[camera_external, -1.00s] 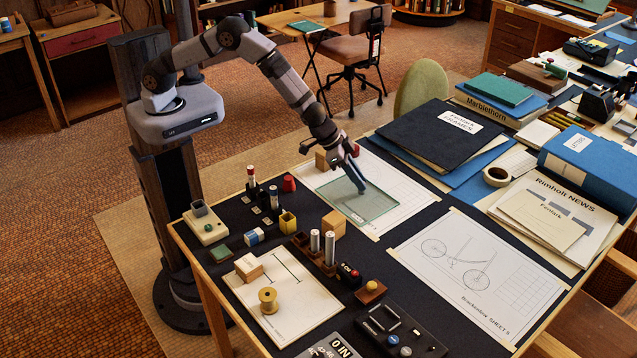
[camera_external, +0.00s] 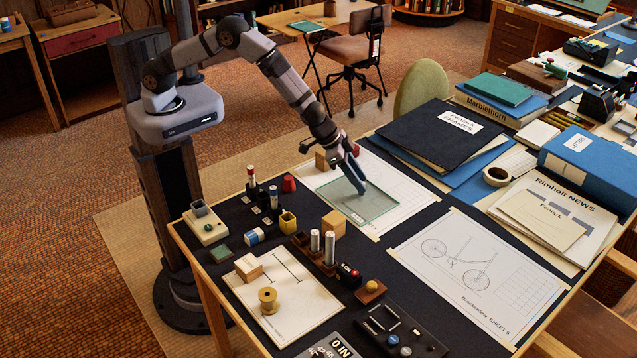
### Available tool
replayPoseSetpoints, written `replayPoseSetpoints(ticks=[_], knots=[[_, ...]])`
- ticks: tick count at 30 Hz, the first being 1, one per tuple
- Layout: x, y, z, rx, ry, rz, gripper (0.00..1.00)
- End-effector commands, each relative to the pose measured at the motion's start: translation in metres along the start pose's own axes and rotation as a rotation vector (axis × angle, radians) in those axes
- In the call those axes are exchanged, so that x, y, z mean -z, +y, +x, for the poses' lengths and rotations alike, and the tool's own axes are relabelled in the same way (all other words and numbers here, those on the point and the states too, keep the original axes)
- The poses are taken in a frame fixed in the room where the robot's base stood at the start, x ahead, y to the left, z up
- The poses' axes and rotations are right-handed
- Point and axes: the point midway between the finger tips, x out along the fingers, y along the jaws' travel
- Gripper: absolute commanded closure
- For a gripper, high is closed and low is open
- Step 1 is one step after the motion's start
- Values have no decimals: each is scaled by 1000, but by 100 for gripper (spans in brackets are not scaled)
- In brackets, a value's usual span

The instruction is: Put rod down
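My gripper (camera_external: 360,188) points down over a pale green glass-like tray or plate (camera_external: 382,212) on a white sheet. Its blue fingers look close together, but I cannot tell whether they hold anything. No rod shows clearly at the fingertips. Two pale rods, one on the left (camera_external: 314,240) and one on the right (camera_external: 330,245), stand upright in a brown block (camera_external: 328,268), left of and nearer than the gripper. A red-topped rod (camera_external: 251,178) and a blue-topped rod (camera_external: 274,196) stand upright in dark holders farther left.
Dark folders (camera_external: 425,135) lie to the right. The bicycle drawing (camera_external: 480,270) is mostly bare.

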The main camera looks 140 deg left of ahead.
Motion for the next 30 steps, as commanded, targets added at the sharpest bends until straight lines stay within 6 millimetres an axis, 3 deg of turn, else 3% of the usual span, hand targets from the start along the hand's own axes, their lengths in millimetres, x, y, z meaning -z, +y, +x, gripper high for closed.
replayPoseSetpoints(ticks=[8,21,30], knots=[[1,1,-32,-1,4,1,66],[1,0,-101,-1,3,-1,66],[0,0,-118,-1,1,-1,66]])
